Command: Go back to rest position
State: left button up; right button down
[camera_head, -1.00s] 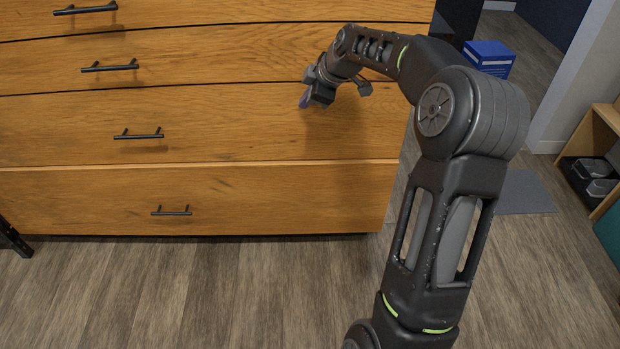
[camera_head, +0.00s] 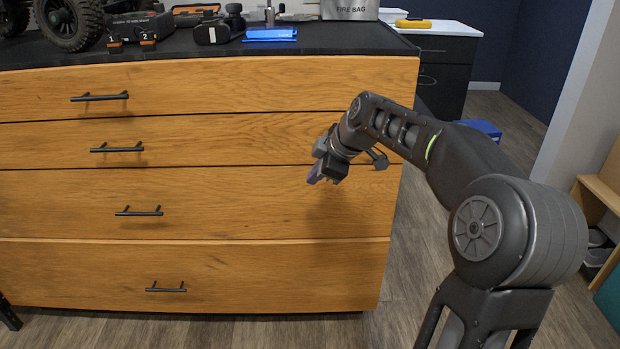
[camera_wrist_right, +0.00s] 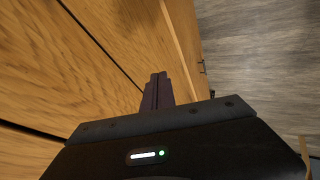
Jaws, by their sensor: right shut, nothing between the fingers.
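My right gripper (camera_head: 314,177) is in front of the wooden drawer front in the head view, its fingers pointing down and to the left. Its fingers are closed together and hold nothing. In the right wrist view the shut gripper (camera_wrist_right: 157,90) shows against the drawer front, and I see nothing between its fingers. I cannot tell exactly how far it is from the wood. My left gripper is not in view.
The wooden dresser (camera_head: 230,210) with its black handles fills the left and middle. Bare floor (camera_head: 415,240) lies right of the dresser.

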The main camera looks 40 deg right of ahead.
dwell(0.6)
jog(key=w+a+f+m+t, duration=0.1)
jog(key=w+a+f+m, duration=0.1)
jog(key=f+m, duration=0.4)
jog(key=w+a+f+m, duration=0.3)
jog(key=f, duration=0.5)
jog(key=s+a+f+m+g, duration=0.1)
jog(key=s+a+f+m, duration=0.15)
jog(key=a+f, duration=0.45)
jog(key=s+a+f+m+g, duration=0.1)
jog(key=s+a+f, duration=0.3)
jog(key=f, duration=0.5)
jog(key=s+a+f+g+y, duration=0.2)
jog(key=s+a+f, duration=0.8)
jog(key=a, duration=0.3)
jog(key=s+a+f+g+y, duration=0.1)
jog(key=s+a+f+g, duration=0.2)
jog(key=s, duration=0.4)
jog(key=s+a+f+y, duration=0.1)
jog(key=s+a+f, duration=0.1)
jog(key=s+a, duration=0.4)
notch_tip(320, 180, up, 22)
jog(key=s+n+p, duration=0.1)
jog(key=s+p, duration=0.1)
jog(key=p, duration=2)
jog(key=shift+g+p, duration=0.3)
jog(key=shift+p, duration=0.1)
